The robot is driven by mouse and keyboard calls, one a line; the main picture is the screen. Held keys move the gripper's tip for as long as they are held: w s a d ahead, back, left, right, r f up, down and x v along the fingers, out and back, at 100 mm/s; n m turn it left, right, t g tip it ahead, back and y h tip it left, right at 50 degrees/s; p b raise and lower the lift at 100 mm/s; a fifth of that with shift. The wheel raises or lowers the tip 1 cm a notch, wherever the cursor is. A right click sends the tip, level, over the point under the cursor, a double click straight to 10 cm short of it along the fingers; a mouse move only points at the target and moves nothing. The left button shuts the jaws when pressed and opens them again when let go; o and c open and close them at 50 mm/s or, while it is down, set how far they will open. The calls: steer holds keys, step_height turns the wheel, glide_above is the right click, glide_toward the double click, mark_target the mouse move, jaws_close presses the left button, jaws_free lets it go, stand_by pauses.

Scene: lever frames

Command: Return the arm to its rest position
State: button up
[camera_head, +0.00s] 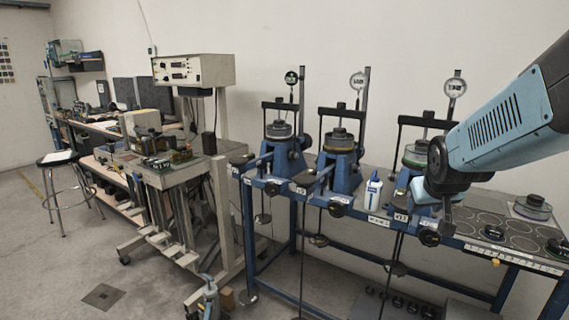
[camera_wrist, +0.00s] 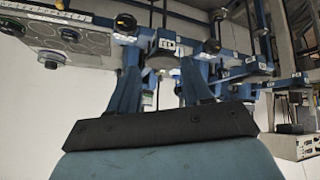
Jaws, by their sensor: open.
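My arm (camera_head: 510,120), light blue with dark vents, reaches in from the right edge and slants down to the left. My gripper (camera_head: 445,212) is at its end, in front of the right-hand lever frame and just above the bench's front edge. In the wrist view my gripper (camera_wrist: 160,72) shows two blue fingers spread apart from a dark bar, with nothing seen between them. In the head view the fingertips are hard to tell from the blue bench parts behind them.
Lever frames stand in a row on a blue bench: left (camera_head: 283,158), middle (camera_head: 341,165) and right (camera_head: 412,160), partly hidden by my arm. A white bottle (camera_head: 373,190) stands between the middle and right ones. A tray of discs (camera_head: 515,232) is right. Open floor (camera_head: 75,265) lies left.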

steer(key=s+a+r+g+y, duration=0.1)
steer(key=s+a+r, duration=0.1)
steer(key=s+a, duration=0.2)
steer(key=s+a+r+g+y, duration=0.1)
steer(key=s+a+r, duration=0.2)
steer(key=s, duration=0.7)
steer(key=shift+s+a+r+n, duration=0.3)
steer(key=shift+a, duration=0.45)
stand_by(1.4)
